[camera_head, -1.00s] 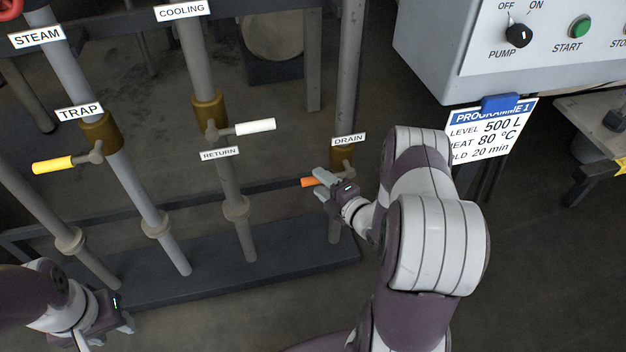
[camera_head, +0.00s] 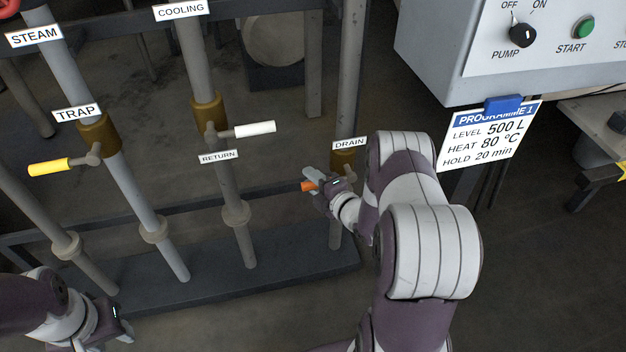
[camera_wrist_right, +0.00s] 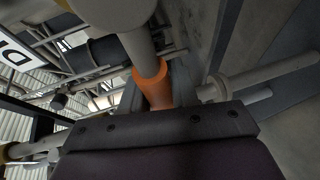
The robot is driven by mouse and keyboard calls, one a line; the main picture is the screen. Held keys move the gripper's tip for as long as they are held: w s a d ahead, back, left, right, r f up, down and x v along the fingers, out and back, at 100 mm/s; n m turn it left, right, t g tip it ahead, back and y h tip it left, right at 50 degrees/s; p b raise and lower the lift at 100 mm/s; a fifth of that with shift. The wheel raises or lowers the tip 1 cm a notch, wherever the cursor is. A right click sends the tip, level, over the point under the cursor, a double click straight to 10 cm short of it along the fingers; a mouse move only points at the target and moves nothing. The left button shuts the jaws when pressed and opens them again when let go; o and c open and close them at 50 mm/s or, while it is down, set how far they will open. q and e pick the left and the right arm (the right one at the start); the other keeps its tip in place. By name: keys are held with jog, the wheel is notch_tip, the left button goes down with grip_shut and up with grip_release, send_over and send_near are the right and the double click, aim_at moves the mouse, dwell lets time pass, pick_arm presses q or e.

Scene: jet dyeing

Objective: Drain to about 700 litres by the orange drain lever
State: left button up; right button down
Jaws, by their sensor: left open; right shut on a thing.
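The orange drain lever (camera_head: 308,186) sticks out to the left from the valve on the pipe under the DRAIN sign (camera_head: 349,143). My right gripper (camera_head: 318,184) is shut on the lever, with the orange tip showing past the fingers. In the right wrist view the orange handle (camera_wrist_right: 152,84) rises from behind the dark gripper body, close to a grey pipe. My left gripper (camera_head: 124,325) is at the lower left, open and empty, away from every lever. No level gauge shows in these views.
A yellow lever (camera_head: 50,167) is at the TRAP pipe and a white lever (camera_head: 255,131) at the RETURN pipe. A control box (camera_head: 480,50) with a pump knob and start button is upper right. A programme card (camera_head: 487,137) reads 500 L, 80 °C, 20 min.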

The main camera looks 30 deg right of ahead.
jog(key=shift+f, duration=0.1)
notch_tip(320, 180, down, 6)
jog(key=d+n+g+h+b, duration=0.2)
jog(key=d+n+h, duration=0.1)
jog(key=n, duration=0.3)
jog(key=shift+s+f+g+h, duration=0.15)
jog(key=shift+s+g+h, duration=0.15)
jog(key=shift+s+h, duration=0.1)
dwell(0.4)
jog(key=c, duration=0.9)
grip_release()
jog(key=shift+c, duration=0.2)
